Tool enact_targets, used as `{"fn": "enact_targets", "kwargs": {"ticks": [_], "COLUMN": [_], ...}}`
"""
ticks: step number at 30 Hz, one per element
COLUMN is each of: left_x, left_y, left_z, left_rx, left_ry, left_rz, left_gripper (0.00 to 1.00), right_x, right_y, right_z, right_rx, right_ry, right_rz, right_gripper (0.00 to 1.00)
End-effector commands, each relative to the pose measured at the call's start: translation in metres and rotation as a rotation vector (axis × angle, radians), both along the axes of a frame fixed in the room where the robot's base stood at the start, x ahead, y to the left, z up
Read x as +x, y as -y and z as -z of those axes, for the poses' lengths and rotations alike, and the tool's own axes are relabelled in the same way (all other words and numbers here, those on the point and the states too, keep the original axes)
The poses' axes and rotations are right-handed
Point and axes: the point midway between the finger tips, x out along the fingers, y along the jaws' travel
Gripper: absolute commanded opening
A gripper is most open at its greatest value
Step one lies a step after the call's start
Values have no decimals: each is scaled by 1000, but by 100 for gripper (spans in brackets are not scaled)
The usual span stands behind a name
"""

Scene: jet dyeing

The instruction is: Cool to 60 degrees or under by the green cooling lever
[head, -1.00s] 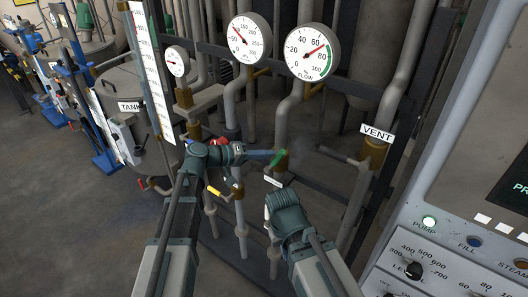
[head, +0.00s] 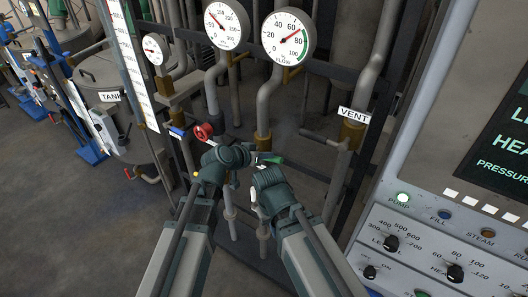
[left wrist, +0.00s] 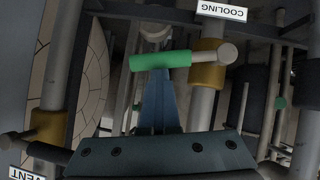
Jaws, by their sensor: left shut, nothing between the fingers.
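The green cooling lever (head: 274,160) sits at a brass valve on a pipe below the flow gauge. In the left wrist view the green handle (left wrist: 160,61) lies roughly level, left of its brass valve body (left wrist: 208,65), below the COOLING label (left wrist: 222,11). My left gripper (head: 259,159) is shut and empty, pointing right at the lever. Its blue fingers (left wrist: 160,98) reach the handle in the left wrist view; I cannot tell whether they touch it. My right gripper (head: 254,196) is beside it, lower right; its fingers are not clear.
The flow gauge (head: 288,36) reads about 70. The VENT label (head: 353,115) is to the right. The control panel (head: 430,240) with knobs and a partly visible screen (head: 505,140) fills the right side.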

Motion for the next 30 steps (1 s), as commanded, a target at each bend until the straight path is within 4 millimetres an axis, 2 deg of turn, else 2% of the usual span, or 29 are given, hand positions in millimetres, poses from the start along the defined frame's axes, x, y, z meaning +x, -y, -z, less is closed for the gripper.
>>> {"fn": "enact_targets", "kwargs": {"ticks": [3,12,30], "left_x": [0,-1,-2], "left_y": [0,2,4], "left_z": [9,19,21], "left_rx": [5,2,2], "left_ry": [4,2,-1], "left_rz": [1,1,3], "left_gripper": [0,0,0], "right_x": [0,0,0], "right_y": [0,0,0], "right_z": [9,19,21], "right_rx": [0,0,0], "right_ry": [0,0,0], "right_rz": [0,0,0], "right_gripper": [0,0,0]}}
